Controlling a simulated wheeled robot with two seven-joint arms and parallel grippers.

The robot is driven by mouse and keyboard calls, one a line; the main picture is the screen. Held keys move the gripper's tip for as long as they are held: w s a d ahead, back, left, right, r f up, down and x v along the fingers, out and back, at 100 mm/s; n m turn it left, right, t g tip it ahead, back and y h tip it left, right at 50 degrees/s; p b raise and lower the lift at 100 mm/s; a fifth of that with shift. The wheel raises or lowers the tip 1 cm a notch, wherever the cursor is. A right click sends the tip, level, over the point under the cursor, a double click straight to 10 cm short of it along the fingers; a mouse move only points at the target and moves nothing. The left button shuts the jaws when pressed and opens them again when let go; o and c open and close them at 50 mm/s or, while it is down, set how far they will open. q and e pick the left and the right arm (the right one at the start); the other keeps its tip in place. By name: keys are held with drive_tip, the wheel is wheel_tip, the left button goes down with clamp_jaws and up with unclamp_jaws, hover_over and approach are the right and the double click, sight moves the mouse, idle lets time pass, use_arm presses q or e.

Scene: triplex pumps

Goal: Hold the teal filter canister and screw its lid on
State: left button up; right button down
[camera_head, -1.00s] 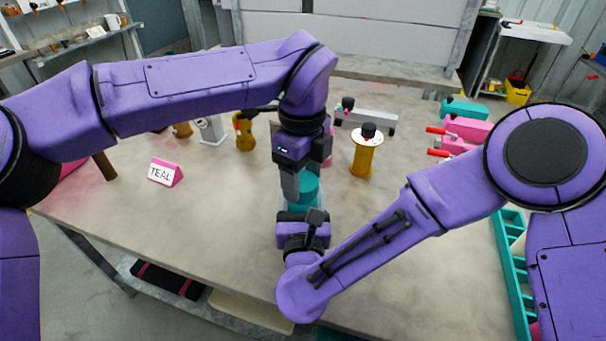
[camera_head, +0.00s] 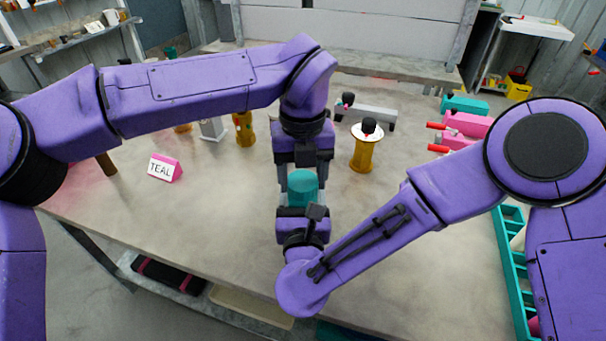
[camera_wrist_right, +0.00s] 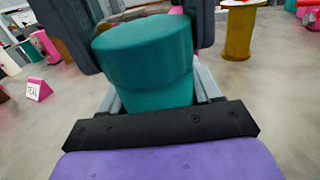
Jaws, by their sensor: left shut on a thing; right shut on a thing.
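The teal canister (camera_head: 302,200) stands upright over the middle of the table, its lower part mostly hidden by my right gripper. In the right wrist view the canister body (camera_wrist_right: 158,95) is narrower than the teal lid (camera_wrist_right: 148,48) on top of it. I cannot tell how tightly the lid sits. My left gripper (camera_head: 302,176) comes down from above, its fingers shut on opposite sides of the lid. My right gripper (camera_head: 302,206) comes from the near side, shut on the body with its fingers (camera_wrist_right: 158,88) below the lid.
A pink TEAL sign (camera_head: 165,168) stands to the left. A yellow spool-shaped part (camera_head: 362,155) with a white top and black knob stands close right. Pink blocks with red handles (camera_head: 460,138) and a teal divided tray (camera_head: 510,250) lie further right. The front left tabletop is clear.

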use_arm(q)
drive_tip(key=m, duration=2.5)
drive_tip(key=shift+m, duration=0.4)
drive_tip(key=o, duration=1.1)
wheel_tip(320, 180, up, 12)
use_arm(e)
drive_tip(key=shift+c, duration=0.8)
unclamp_jaws()
